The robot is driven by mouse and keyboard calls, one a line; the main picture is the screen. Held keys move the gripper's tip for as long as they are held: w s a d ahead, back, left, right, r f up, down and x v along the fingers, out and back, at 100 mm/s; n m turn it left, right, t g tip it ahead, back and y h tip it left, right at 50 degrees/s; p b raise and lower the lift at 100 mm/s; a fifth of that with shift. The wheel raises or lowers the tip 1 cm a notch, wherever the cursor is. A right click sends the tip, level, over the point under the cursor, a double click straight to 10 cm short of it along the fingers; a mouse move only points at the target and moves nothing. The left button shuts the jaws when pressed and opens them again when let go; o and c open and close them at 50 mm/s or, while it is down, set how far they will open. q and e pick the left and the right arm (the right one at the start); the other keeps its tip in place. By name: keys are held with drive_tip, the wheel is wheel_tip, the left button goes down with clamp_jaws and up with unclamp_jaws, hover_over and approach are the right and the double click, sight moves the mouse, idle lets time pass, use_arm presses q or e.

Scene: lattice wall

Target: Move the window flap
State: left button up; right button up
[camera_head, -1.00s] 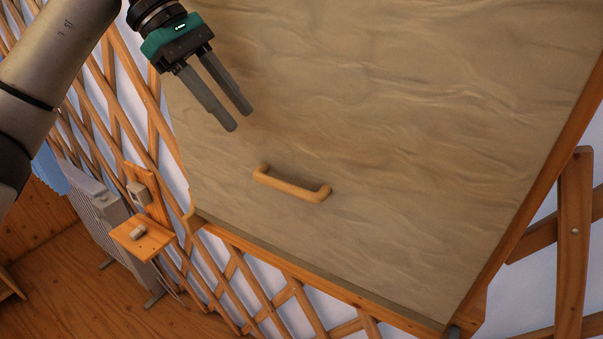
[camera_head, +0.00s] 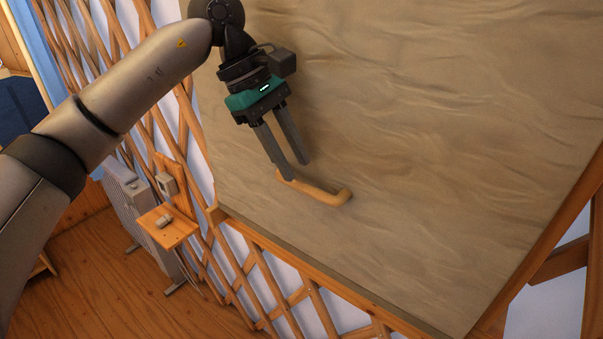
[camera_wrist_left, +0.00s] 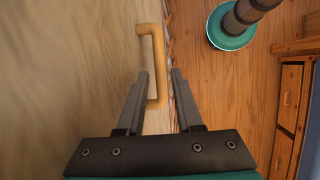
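The window flap (camera_head: 430,130) is a large tan, rippled panel in a wooden frame on the lattice wall, and it lies closed against it. Its wooden handle (camera_head: 318,192) is near the lower edge. My left gripper (camera_head: 299,171) is open, with its fingertips at the left end of the handle. In the left wrist view the handle (camera_wrist_left: 155,62) reaches down between the two open fingers (camera_wrist_left: 160,78), close to the left one. I cannot tell whether a finger touches it. My right gripper is not in view.
Below the flap, the wooden lattice (camera_head: 285,300) stands against a white wall. A small wooden shelf (camera_head: 168,226) and a grey radiator (camera_head: 135,205) are at the left. In the left wrist view a wooden cabinet (camera_wrist_left: 290,100) stands at the right on the plank floor.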

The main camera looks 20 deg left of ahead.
sight(306, 185)
use_arm(q)
drive_tip(key=shift+x, duration=2)
drive_tip(key=shift+c, duration=0.4)
clamp_jaws()
drive_tip(key=shift+w+r, duration=0.1)
